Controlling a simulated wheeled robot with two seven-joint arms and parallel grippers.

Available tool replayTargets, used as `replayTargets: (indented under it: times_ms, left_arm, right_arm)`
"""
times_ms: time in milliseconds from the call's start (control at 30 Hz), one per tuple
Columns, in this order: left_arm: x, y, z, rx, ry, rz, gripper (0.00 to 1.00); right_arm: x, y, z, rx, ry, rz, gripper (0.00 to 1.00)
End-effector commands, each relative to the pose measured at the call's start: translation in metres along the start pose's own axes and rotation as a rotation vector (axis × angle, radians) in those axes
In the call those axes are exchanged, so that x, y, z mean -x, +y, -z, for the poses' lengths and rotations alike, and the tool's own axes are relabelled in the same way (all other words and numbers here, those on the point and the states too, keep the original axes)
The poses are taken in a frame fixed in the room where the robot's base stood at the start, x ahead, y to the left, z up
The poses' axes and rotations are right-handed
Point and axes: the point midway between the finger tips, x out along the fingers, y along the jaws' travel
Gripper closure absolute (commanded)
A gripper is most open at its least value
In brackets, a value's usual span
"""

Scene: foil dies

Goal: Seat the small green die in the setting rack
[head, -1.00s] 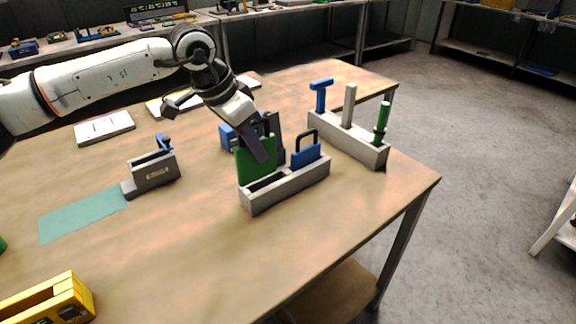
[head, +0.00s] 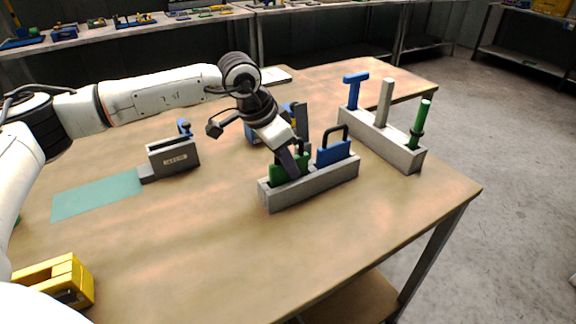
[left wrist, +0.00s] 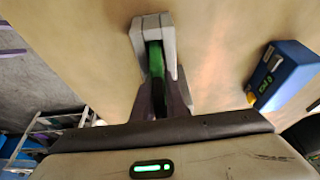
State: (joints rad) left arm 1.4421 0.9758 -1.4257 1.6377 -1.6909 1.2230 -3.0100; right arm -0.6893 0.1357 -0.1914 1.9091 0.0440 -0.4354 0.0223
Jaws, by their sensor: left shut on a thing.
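The green die (head: 278,172) stands upright in the left part of the grey setting rack (head: 325,186), its lower part hidden by the rack's front wall. My left gripper (head: 291,166) is shut on the green die from above, with its fingers close over the rack. The left wrist view shows the green die (left wrist: 155,60) between the fingers, in line with the slot of the grey rack (left wrist: 167,24). Whether it touches the slot's bottom is hidden. A blue die (head: 334,153) with a black handle stands in the rack's right part. My right gripper is not seen.
Behind the rack stands a blue device (left wrist: 287,75) with a small display. A long grey stand (head: 398,152) with blue and green handled tools is at the right. A grey holder (head: 174,157), a green mat (head: 97,194) and a yellow object (head: 62,279) are at the left. The front table is clear.

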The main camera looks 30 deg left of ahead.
Motion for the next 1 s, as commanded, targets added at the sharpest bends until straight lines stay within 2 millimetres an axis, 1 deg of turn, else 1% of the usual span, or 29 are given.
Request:
replayTargets:
  times_ms: [233, 500, 533, 600, 633, 767, 867, 967, 1000]
  left_arm:
    - [0.0, 0.0, 0.001, 0.0, 0.005, 0.001, 1.0]
    - [-0.008, 0.0, -0.002, 0.0, 0.004, 0.001, 1.0]
    - [-0.008, 0.0, -0.004, 0.0, 0.0, 0.0, 0.84]
    - [-0.008, 0.0, -0.004, 0.0, -0.002, 0.0, 0.72]
    - [-0.009, 0.0, -0.004, 0.0, -0.002, -0.001, 0.7]
    - [-0.007, 0.001, -0.004, 0.0, -0.005, -0.001, 0.7]
    - [0.001, 0.0, -0.001, 0.0, -0.005, -0.001, 0.7]
    - [0.018, 0.0, -0.001, -0.001, 0.0, -0.001, 0.69]
    - [0.027, 0.0, -0.001, 0.0, 0.0, 0.0, 0.69]
  right_arm:
    - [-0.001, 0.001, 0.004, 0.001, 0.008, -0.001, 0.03]
    - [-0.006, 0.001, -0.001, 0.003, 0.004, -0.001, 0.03]
    - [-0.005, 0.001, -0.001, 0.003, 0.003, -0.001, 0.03]
    - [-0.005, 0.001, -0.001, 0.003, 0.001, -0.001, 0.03]
    - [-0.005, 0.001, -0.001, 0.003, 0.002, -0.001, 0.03]
    - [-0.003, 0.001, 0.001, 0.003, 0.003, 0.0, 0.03]
    - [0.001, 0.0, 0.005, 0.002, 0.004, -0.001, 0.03]
    - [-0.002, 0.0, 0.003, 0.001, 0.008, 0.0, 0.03]
    - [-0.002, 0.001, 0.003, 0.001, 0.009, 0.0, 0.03]
